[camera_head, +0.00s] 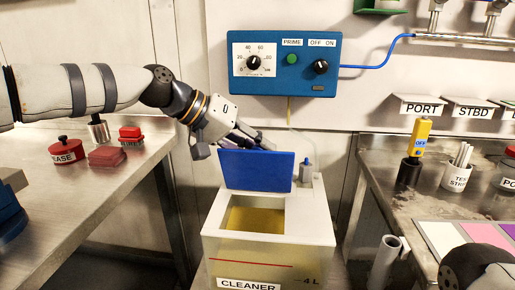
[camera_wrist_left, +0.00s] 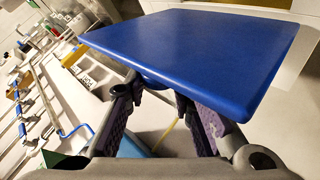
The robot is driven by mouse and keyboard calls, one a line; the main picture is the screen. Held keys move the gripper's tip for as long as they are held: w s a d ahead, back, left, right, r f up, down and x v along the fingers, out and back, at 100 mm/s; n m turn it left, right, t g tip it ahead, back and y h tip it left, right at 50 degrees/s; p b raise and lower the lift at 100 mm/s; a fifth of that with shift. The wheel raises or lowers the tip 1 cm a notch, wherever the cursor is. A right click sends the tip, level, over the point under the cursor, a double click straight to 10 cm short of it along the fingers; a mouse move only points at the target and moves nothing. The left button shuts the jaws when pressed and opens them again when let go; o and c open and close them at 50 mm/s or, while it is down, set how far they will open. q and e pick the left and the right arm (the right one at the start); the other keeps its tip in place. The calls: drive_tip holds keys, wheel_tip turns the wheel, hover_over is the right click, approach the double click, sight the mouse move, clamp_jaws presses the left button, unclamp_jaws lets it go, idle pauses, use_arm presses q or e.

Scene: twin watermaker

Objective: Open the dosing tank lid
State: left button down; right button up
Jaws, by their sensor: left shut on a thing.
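The dosing tank (camera_head: 315,225) is a pale box labelled CLEANER with yellowish liquid inside. Its blue lid (camera_head: 257,171) stands nearly upright at the back of the opening, so the opening is uncovered. My left gripper (camera_head: 258,142) is behind the lid, its fingertips partly hidden by it. In the left wrist view the lid (camera_wrist_left: 200,45) fills the upper middle, and the purple-padded fingers (camera_wrist_left: 160,90) are shut on a part of it under the panel. My right gripper is not in view.
A blue control box (camera_head: 284,64) hangs on the wall behind the tank. A grey fitting (camera_head: 305,172) stands on the tank's top, right of the lid.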

use_arm(q)
drive_tip(key=c, duration=1.4)
unclamp_jaws()
drive_tip(key=shift+w+f, duration=0.1)
drive_tip(key=v, duration=1.2)
